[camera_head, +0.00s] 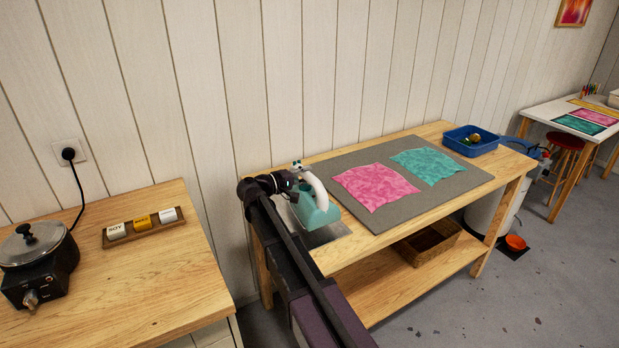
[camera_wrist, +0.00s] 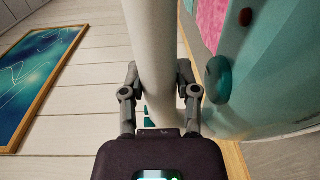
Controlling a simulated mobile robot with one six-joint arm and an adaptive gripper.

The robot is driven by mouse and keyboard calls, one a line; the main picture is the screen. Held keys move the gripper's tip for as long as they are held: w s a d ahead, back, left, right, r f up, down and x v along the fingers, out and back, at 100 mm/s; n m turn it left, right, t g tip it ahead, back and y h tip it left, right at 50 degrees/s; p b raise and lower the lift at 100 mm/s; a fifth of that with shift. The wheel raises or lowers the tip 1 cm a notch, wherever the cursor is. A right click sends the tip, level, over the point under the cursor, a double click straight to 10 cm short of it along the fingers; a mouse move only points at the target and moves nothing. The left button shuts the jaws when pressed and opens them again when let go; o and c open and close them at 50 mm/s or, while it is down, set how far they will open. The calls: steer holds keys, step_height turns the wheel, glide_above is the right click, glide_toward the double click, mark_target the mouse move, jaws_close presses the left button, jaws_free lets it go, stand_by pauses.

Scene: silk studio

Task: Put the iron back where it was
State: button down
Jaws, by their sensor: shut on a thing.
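The iron (camera_head: 316,208) is teal with a white handle. It is at the left end of the wooden table, over or on a grey metal-looking plate (camera_head: 326,236); I cannot tell whether it touches the plate. My gripper (camera_head: 292,184) is at the iron's left side. In the wrist view my gripper (camera_wrist: 158,92) has its two fingers on either side of the white handle (camera_wrist: 152,45), shut on it. The iron's teal body (camera_wrist: 265,85) fills the right of that view. My arm hides part of the plate and table edge.
A grey mat (camera_head: 400,207) holds a pink cloth (camera_head: 374,186) and a teal cloth (camera_head: 428,165). A blue tub (camera_head: 471,146) stands at the table's far right. The left counter bears a pot (camera_head: 38,262) and a rack of small blocks (camera_head: 143,226).

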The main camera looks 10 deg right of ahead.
mark_target(305, 186)
steer(key=shift+w+a+f+b, duration=0.1)
steer(key=shift+f+b, duration=1.6)
steer(key=shift+b, duration=0.05)
steer(key=shift+c, duration=1.8)
jaws_free()
steer(key=shift+f, duration=0.1)
steer(key=v, duration=1.2)
steer(key=shift+p, duration=0.3)
